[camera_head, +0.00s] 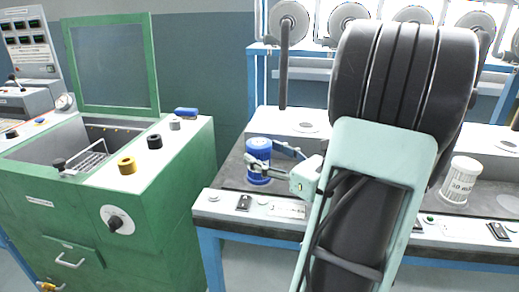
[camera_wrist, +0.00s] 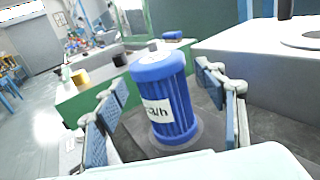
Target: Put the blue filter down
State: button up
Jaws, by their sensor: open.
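The blue filter (camera_head: 258,160) is an upright ribbed cylinder with a white label. It stands on the dark top of the bench at its left end. In the wrist view the blue filter (camera_wrist: 163,98) stands on a round grey base between my two fingers. My gripper (camera_head: 272,161) reaches in from the right at the filter. In the wrist view my gripper (camera_wrist: 168,105) is open, with a blue-padded finger on each side and gaps visible between the pads and the filter. The filter's far side is hidden.
A white filter (camera_head: 461,180) stands on the bench to the right. A green cabinet (camera_head: 180,165) with an open lid is at the left, with yellow and black knobs and a blue item (camera_head: 186,111) on top.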

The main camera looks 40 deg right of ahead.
jog(key=s, duration=0.3)
jog(key=s+p, duration=0.1)
jog(key=s, duration=0.2)
jog(key=s+d, duration=0.1)
jog(key=s, duration=0.2)
jog(key=shift+s+p, duration=0.2)
jog(key=shift+p, duration=0.2)
